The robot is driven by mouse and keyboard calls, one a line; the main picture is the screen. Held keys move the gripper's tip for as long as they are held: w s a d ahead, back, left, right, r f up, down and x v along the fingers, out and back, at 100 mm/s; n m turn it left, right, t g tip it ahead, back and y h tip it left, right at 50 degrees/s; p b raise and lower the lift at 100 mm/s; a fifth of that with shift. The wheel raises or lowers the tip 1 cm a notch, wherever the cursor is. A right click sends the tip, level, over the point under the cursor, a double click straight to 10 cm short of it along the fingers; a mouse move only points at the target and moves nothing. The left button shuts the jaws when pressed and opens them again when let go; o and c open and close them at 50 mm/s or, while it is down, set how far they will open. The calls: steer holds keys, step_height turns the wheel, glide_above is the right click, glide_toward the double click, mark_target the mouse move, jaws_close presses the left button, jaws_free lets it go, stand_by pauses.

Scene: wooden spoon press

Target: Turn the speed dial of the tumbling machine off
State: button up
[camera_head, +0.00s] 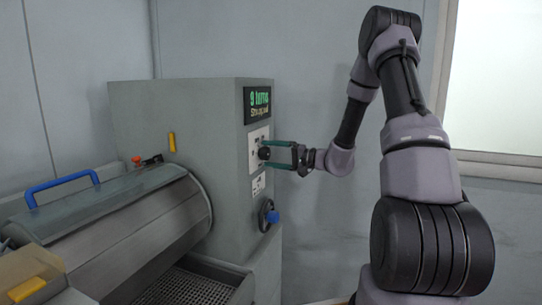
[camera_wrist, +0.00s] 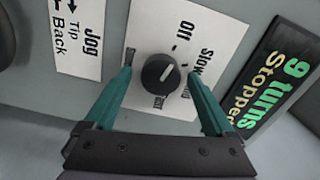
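The speed dial (camera_wrist: 160,74) is a round black knob on a white plate (camera_wrist: 148,22) marked "Off" and "Slow", with another label partly hidden below. Its pale pointer mark leans to the upper right in the wrist view; I cannot tell exactly which label it meets. In the head view the dial (camera_head: 264,153) sits on the grey machine's (camera_head: 190,115) front panel. My gripper (camera_wrist: 159,70) is open, with one green finger on each side of the dial and visible gaps to it. It also shows at the panel in the head view (camera_head: 278,155).
A display (camera_wrist: 275,80) beside the plate reads "9 turns" and "Stopped". A "Jog" and "Tip Back" label (camera_wrist: 78,35) is on the other side. The drum cover (camera_head: 130,215) with a blue handle (camera_head: 62,187) is at left.

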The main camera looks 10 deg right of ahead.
steer(key=v, duration=1)
steer(key=shift+s+d, duration=0.25)
steer(key=shift+d, duration=0.1)
steer(key=s+a+r+n+g+h, duration=0.25)
steer(key=s+a+r+g, duration=0.2)
steer(key=s, duration=0.35)
steer(key=s+a+r+n+g+h, duration=0.1)
steer(key=s+a+r+g+h, duration=0.3)
steer(key=s, duration=0.4)
steer(key=s+d+r+m+t+h, duration=0.1)
steer(key=s+d+r+t+h, duration=0.1)
steer(key=s+r+h, duration=0.1)
steer(key=s+d+r+m+t+h, duration=0.2)
steer(key=s+r+t+h, duration=0.1)
steer(key=s, duration=0.5)
steer(key=shift+d+r+t, duration=0.35)
steer(key=shift+d+r, duration=0.05)
steer(key=shift+r, duration=0.45)
